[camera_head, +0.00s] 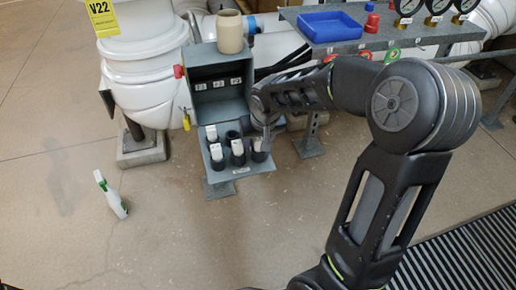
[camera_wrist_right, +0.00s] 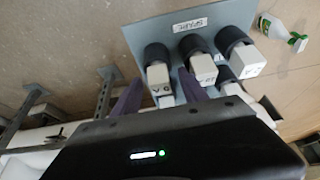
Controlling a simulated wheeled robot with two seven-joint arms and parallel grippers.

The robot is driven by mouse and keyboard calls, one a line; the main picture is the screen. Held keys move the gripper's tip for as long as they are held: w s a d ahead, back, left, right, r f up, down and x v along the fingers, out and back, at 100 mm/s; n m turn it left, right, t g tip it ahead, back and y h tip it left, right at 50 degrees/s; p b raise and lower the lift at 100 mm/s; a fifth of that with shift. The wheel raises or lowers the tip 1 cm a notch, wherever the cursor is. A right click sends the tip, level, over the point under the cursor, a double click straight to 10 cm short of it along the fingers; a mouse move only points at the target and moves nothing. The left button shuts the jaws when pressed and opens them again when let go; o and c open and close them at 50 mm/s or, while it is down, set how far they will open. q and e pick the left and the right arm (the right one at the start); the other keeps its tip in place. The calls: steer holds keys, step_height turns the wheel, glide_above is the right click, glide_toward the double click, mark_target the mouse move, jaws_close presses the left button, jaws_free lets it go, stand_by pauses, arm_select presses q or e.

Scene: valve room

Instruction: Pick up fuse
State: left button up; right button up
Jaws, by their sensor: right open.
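Several white fuses stand in dark round holders on a grey shelf (camera_head: 217,190) at the front of an open grey box (camera_head: 219,62). One fuse (camera_head: 238,147) is at the front middle. My right gripper (camera_head: 265,132) is over the right side of the shelf, partly hidden by its own arm. In the right wrist view its two fingers (camera_wrist_right: 160,92) are apart, one on each side of a white fuse marked like "V6" (camera_wrist_right: 159,78). I cannot tell whether they touch it. Another fuse (camera_wrist_right: 203,68) is just beyond the right finger. My left gripper is not in view.
A beige cup-like container (camera_head: 229,32) stands on the box. A blue tray (camera_head: 330,25) and gauges (camera_head: 438,6) are on the bench at right. A spray bottle (camera_head: 111,196) stands on the floor at left. White pipework (camera_head: 143,60) flanks the box. The floor in front is clear.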

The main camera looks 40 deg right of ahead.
stand_by(0.5)
jaws_close()
stand_by(0.3)
